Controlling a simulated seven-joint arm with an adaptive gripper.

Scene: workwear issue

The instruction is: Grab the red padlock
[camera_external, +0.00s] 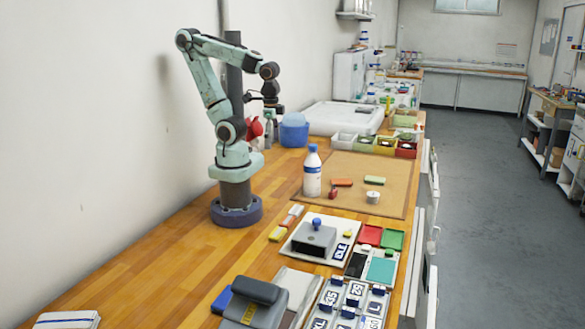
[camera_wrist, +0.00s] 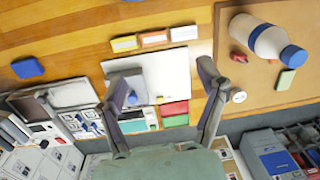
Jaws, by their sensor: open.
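A small red item (camera_external: 333,191), which looks like the padlock, lies on the brown board just right of the white bottle (camera_external: 312,172) with a blue cap. In the wrist view, a small red shape (camera_wrist: 238,57) lies beside the bottle (camera_wrist: 268,38); it is too small to make out the padlock's details. My gripper (camera_external: 271,104) is raised above the table, behind and left of the bottle, well apart from the red item. In the wrist view my gripper (camera_wrist: 162,80) has its two fingers spread, with nothing between them.
An orange block (camera_external: 341,182), a green block (camera_external: 374,180) and a white round item (camera_external: 373,197) lie near the red item on the brown board (camera_external: 395,205). A blue tub (camera_external: 293,131) stands behind. Several trays and number plates (camera_external: 345,300) fill the front. The wooden table at left is mostly clear.

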